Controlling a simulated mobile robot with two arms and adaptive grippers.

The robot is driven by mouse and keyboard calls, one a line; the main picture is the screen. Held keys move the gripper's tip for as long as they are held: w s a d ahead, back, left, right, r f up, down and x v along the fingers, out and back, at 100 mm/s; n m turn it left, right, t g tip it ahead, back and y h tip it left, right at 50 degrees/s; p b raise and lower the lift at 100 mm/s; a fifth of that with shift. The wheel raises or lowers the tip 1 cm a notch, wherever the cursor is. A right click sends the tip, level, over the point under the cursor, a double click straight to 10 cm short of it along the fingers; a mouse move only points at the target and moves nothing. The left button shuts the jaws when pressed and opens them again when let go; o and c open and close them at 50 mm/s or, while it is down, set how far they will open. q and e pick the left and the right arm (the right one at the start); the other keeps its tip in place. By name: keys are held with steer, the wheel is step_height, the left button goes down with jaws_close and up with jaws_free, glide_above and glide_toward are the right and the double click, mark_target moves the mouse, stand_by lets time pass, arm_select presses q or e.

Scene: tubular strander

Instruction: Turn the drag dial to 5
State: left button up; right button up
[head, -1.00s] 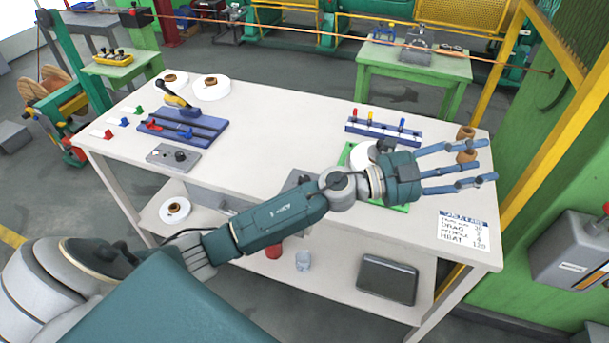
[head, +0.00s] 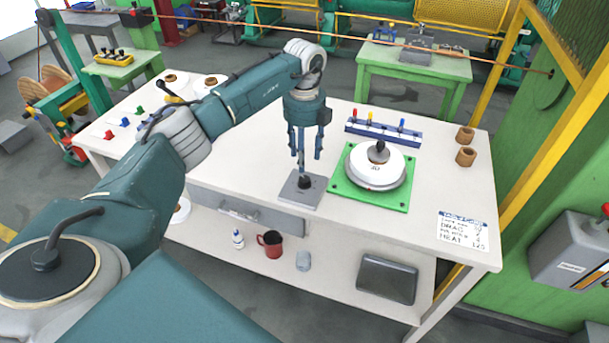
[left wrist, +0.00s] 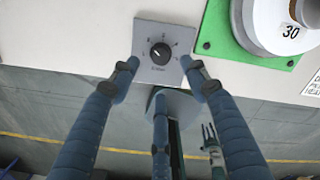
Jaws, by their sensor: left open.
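A grey square plate (head: 299,199) with a small black dial (head: 305,183) lies near the table's front edge. In the left wrist view the black dial (left wrist: 160,54) sits amid small printed marks, with a pale line on it seemingly toward the upper left. The label below it is too small to read. My left gripper (head: 304,158) points down just above the dial, fingers spread and empty. In the left wrist view its fingertips (left wrist: 160,72) are apart, below the dial. A small hand-like shape (left wrist: 211,140), probably my right gripper, shows low; its fingers are unclear.
A green plate (head: 345,189) with a white round device (head: 377,167) marked 30 stands right of the dial. A blue rack (head: 384,132) with coloured pegs is behind. A note (head: 464,232) listing DRAG lies at the right front. My left arm covers much of the left tabletop.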

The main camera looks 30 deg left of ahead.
mark_target(304, 179)
arm_select(q)
step_height(304, 179, down, 9)
steer(key=shift+r+p, duration=0.1)
steer(key=shift+p, duration=0.85)
steer(key=c, duration=1.2)
